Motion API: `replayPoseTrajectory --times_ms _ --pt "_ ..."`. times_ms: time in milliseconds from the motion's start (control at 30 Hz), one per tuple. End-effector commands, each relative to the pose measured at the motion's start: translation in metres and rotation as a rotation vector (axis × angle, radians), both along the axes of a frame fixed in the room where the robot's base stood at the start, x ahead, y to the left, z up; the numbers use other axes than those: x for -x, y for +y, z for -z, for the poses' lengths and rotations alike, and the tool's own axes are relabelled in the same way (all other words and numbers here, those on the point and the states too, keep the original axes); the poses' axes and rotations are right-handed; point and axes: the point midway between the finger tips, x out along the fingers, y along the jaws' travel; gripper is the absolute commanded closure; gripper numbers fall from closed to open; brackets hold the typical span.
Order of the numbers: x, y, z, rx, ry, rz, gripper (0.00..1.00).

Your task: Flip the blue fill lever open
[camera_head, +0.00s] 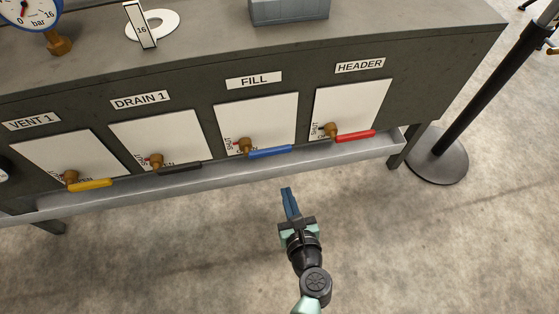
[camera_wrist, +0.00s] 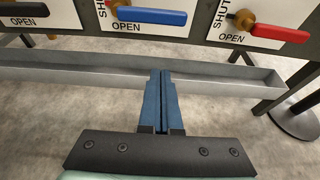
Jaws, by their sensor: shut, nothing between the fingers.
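The blue fill lever (camera_head: 270,152) sticks out to the right from its brass valve (camera_head: 246,146) on the white plate under the FILL label (camera_head: 254,81). In the wrist view the blue lever (camera_wrist: 152,16) lies about level, just above the word OPEN. The word SHUT runs upright by the valve and is partly cut off. My gripper (camera_head: 287,190) has its blue fingers together with nothing between them. It is in front of and below the lever, apart from it. In the wrist view the fingertips (camera_wrist: 161,73) overlap the trough, below the lever.
A grey trough (camera_wrist: 225,82) runs along the front below the levers. A black lever (camera_head: 180,167) is left of the blue one and a red lever (camera_head: 355,136) right of it; a yellow lever (camera_head: 90,185) is farther left. A black post (camera_head: 470,95) stands at the right.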

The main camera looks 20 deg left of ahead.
Motion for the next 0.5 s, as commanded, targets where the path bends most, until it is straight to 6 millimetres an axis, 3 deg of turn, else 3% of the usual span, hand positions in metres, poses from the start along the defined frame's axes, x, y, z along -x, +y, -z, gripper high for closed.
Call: replayPoseTrajectory --times_ms 233,500 --pt "-0.017 0.012 0.009 0.001 -0.004 -0.004 1.00" --pt "-0.062 0.043 0.030 0.001 -0.005 -0.004 1.00"
